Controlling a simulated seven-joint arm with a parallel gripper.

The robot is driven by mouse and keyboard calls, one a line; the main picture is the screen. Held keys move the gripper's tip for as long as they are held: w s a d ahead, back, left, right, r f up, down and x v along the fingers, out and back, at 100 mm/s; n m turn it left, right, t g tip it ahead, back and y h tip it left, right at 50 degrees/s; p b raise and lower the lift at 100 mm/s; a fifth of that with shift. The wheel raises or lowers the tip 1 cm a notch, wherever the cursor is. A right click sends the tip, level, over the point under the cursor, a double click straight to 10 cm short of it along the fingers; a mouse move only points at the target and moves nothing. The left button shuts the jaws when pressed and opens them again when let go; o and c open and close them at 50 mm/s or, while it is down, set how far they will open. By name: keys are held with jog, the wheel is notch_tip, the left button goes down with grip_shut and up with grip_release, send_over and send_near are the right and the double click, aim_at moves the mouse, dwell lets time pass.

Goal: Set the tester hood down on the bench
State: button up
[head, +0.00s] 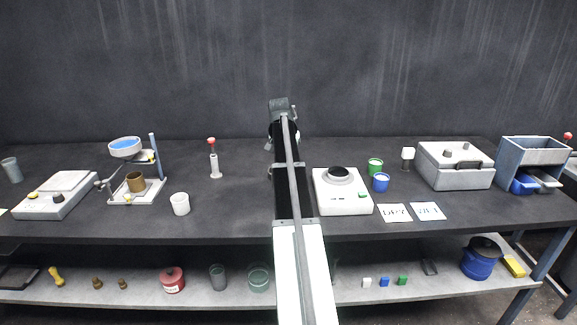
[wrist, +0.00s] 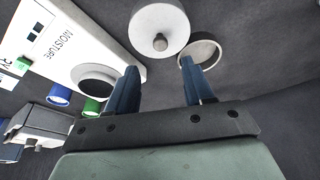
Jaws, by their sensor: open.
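The tester hood (wrist: 158,24) is a round white disc with a dark knob at its centre. In the wrist view it lies on the dark bench beside the white moisture tester (wrist: 62,38), apart from my gripper. My gripper (wrist: 158,68) is open, with nothing between its blue fingers, and the hood shows just beyond the fingertips. The tester also shows in the head view (head: 343,198), with a dark round pan uncovered on top. In the head view my arm hides the hood.
A shallow round dish (wrist: 206,48) lies by the right fingertip; I cannot tell whether they touch. Green (head: 375,167) and blue (head: 381,182) cups stand right of the tester. A grey box (head: 455,170) stands farther right.

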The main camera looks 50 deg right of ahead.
jog(key=shift+v, duration=1.1)
